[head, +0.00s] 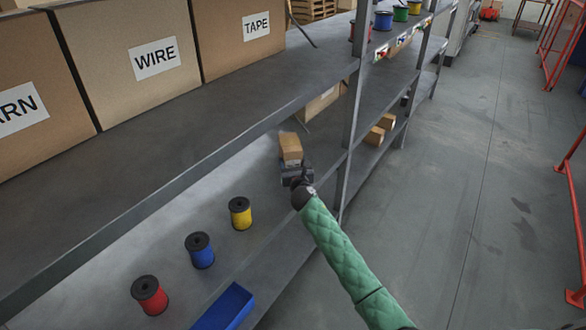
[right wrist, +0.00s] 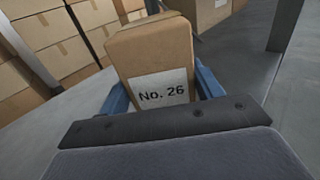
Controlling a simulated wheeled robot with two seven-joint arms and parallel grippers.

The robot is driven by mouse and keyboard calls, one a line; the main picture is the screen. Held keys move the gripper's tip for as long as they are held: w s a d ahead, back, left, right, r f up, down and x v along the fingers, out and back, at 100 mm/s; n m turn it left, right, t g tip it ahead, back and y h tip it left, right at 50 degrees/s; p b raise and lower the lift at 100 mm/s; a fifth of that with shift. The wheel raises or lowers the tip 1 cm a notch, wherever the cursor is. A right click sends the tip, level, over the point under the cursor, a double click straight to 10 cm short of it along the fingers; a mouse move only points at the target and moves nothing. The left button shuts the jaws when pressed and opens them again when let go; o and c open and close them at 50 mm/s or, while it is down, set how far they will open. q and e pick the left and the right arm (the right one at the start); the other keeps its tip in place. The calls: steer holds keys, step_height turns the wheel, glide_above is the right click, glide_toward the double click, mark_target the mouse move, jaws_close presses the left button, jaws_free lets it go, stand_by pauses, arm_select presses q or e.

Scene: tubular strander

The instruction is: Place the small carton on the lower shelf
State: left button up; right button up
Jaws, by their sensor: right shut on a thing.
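The small carton (head: 291,148) is a brown box with a white label. In the right wrist view the carton (right wrist: 150,50) fills the space between the blue fingers, and its label reads "No. 26". My right gripper (head: 292,165) is shut on it and holds it at the lower shelf (head: 262,172), below the upper shelf's front edge. I cannot tell whether the carton's base touches the shelf. My green-sleeved right arm reaches in from the lower right. My left gripper is not in view.
A shelf post (head: 352,110) rises right of the carton. Large cartons, including one labelled WIRE (head: 130,60), fill the upper shelf.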

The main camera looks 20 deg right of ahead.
steer(key=shift+f, duration=1.05)
steer(key=shift+f, duration=0.1)
steer(key=o, duration=1.3)
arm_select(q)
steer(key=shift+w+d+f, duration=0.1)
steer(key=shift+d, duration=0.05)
arm_select(e)
steer(key=shift+s, duration=0.3)
steer(key=s, duration=0.3)
steer(key=s+a, duration=0.1)
steer(key=s, duration=0.3)
steer(key=s+b, duration=0.1)
steer(key=s, duration=0.3)
steer(key=shift+s+a, duration=0.2)
steer(key=shift+a, duration=0.05)
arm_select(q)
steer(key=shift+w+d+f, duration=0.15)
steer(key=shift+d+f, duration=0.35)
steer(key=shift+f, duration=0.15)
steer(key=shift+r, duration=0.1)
